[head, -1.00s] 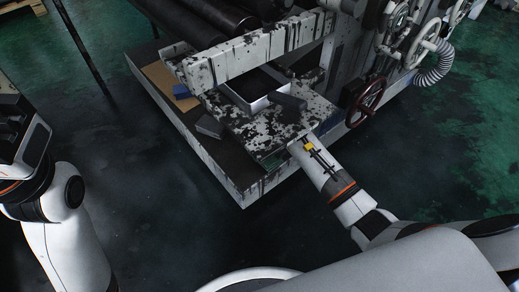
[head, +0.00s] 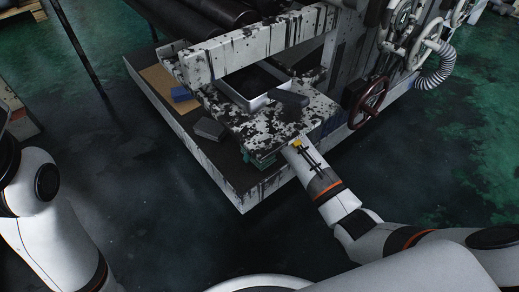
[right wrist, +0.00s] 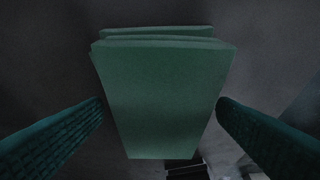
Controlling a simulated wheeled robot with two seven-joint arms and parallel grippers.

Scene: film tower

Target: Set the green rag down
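The green rag (right wrist: 165,95) is a folded, layered block in the right wrist view. In the head view the right wrist reaches to the front corner of the speckled plate on the machine. The gripper is mostly hidden there; a small green patch (head: 262,161) shows under the plate's edge, and I cannot tell if it is rag or finger. My left gripper is out of view; only its arm shows at the left edge.
The speckled plate (head: 265,127) carries a white tray (head: 262,101) and a dark block (head: 290,98). A grey block (head: 210,129) and a blue block (head: 181,94) lie on the lower deck. A red handwheel (head: 370,97) stands at the right. The floor in front is clear.

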